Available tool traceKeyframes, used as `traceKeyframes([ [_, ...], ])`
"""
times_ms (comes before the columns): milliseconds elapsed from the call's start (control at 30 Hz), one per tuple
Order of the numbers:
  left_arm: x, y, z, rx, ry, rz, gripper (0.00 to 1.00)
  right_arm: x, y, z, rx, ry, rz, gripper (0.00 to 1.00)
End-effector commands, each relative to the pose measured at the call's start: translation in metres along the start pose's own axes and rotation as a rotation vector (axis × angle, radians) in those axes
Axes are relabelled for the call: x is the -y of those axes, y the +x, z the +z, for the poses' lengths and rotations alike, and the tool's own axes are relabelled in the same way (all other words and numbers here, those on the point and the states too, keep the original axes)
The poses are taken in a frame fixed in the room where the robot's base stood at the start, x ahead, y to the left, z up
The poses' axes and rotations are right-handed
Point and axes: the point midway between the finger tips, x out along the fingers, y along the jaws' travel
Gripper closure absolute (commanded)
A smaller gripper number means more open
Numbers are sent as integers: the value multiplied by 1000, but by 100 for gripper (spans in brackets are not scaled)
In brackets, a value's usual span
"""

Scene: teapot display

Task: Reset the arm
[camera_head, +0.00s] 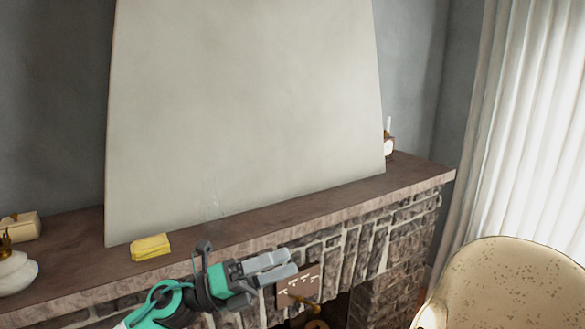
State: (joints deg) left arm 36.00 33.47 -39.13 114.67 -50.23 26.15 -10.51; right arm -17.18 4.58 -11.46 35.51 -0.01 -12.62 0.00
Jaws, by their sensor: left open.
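My left arm comes in from the bottom left, green, grey and white. My left gripper (280,266) is open and empty, with its two pale grey fingers pointing right. It shows in front of the stone face of the mantel, just below the shelf edge. A small gap shows between the fingers. My right gripper is not in the head view.
A beige speckled chair (515,280) stands at right by white curtains (530,130).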

Motion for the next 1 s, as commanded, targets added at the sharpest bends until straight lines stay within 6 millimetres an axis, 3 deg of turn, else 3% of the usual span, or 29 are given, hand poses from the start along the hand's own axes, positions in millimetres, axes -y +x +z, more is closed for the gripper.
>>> traceKeyframes([
  [167,-9,-23,15,374,-288,-53,23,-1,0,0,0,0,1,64],
  [300,-33,-60,22,669,-524,-45,23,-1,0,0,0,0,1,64],
  [467,-73,-118,7,1001,-803,11,23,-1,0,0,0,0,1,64],
  [567,-99,-159,-17,1202,-978,72,23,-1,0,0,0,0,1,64],
  [733,-136,-228,-85,1533,-1270,223,23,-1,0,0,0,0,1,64],
  [900,-149,-287,-173,1821,-1529,417,23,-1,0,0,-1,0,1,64],
  [1000,-146,-309,-218,1944,-1642,524,23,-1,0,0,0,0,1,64],
])
